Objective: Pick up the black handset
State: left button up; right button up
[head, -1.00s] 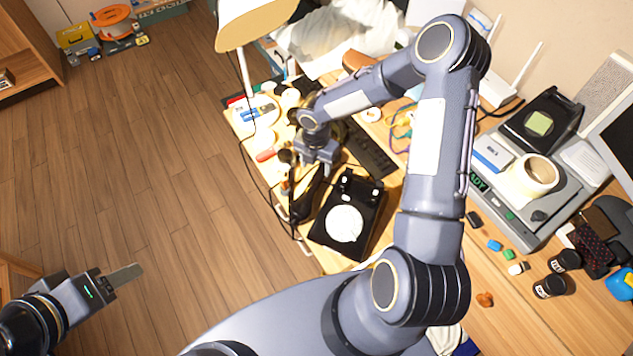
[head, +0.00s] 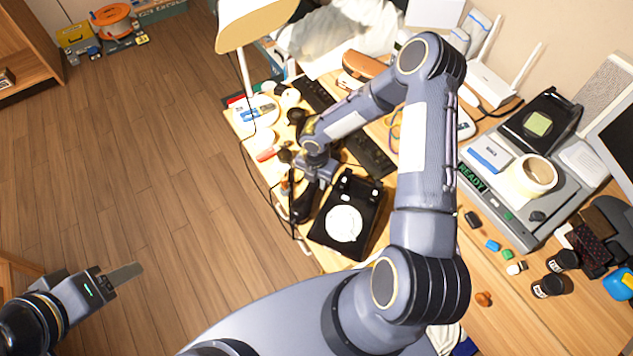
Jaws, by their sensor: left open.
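The black dial phone (head: 340,246) with a white dial (head: 344,223) stands near the left edge of the desk, its cradle empty. The black handset (head: 303,208) lies beside it on the left, partly covered by my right gripper (head: 313,184). My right gripper points down at the handset's upper part. Its fingers are dark and small against the black handset, so I cannot see whether they close on it. My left gripper (head: 128,275) is open and empty over the floor at the lower left, far from the phone.
A black keyboard (head: 368,155) lies behind the phone. A lamp (head: 252,22), white items and a red-handled tool (head: 267,154) crowd the desk's left end. A grey machine with a tape roll (head: 537,174) stands at the right. Cables hang at the desk's left edge.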

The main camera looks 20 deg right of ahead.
grip_shut()
jog(key=shift+r, duration=0.1)
